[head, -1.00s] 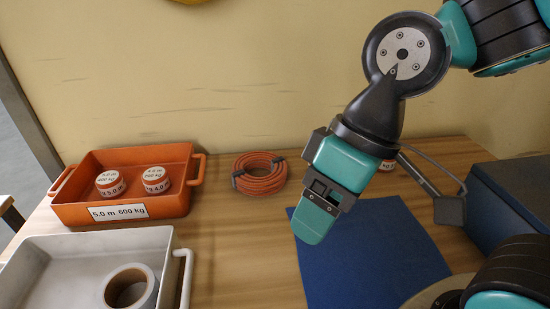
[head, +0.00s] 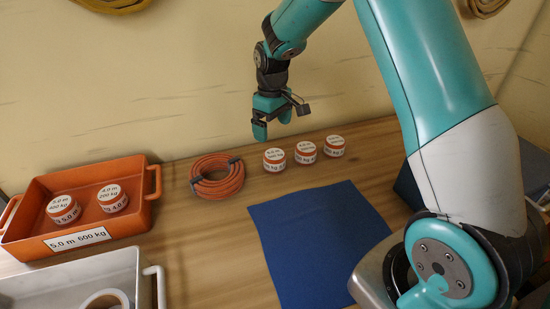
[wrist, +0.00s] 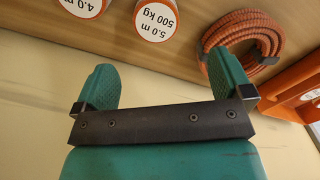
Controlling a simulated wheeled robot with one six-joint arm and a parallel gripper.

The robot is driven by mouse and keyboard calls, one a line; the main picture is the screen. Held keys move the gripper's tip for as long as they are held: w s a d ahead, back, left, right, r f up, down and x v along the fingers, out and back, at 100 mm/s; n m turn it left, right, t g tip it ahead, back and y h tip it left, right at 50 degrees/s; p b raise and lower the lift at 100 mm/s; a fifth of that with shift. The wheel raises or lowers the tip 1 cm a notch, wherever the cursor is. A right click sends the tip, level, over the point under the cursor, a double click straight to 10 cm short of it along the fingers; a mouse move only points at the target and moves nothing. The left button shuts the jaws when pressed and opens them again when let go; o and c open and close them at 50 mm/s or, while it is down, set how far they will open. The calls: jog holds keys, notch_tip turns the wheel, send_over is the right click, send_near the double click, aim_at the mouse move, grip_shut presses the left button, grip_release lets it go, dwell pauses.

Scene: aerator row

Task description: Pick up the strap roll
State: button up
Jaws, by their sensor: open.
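Three orange strap rolls with white labelled tops stand in a row on the table in the head view: a left one (head: 274,160), a middle one (head: 305,153) and a right one (head: 335,146). In the wrist view the roll beside the hose reads 5.0 m 500 kg (wrist: 156,20), and another reads 4.0 m (wrist: 84,5). Two similar rolls, (head: 63,208) and (head: 112,198), sit in the orange tray (head: 75,238), labelled 5.0 m 600 kg. My gripper (head: 272,124) is open and empty, above and apart from the left roll. It also shows in the wrist view (wrist: 160,72).
A coiled orange hose (head: 217,177) lies left of the row. A blue mat (head: 318,245) lies flat and bare in front. A grey tray (head: 70,270) holding a tape-like ring (head: 105,300) is at front left. The wall is close behind the row.

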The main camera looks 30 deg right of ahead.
aim_at(275, 154)
notch_tip(275, 154, down, 7)
jog(key=shift+p, duration=0.65)
jog(key=shift+d+f+p, duration=0.15)
jog(key=shift+f+p, duration=0.4)
jog(key=shift+f, duration=0.8)
jog(key=shift+d+f+p, duration=0.15)
jog(key=shift+f+p, duration=0.4)
jog(key=shift+f, duration=0.8)
jog(key=c, duration=1.1)
jog(key=shift+r, duration=0.1)
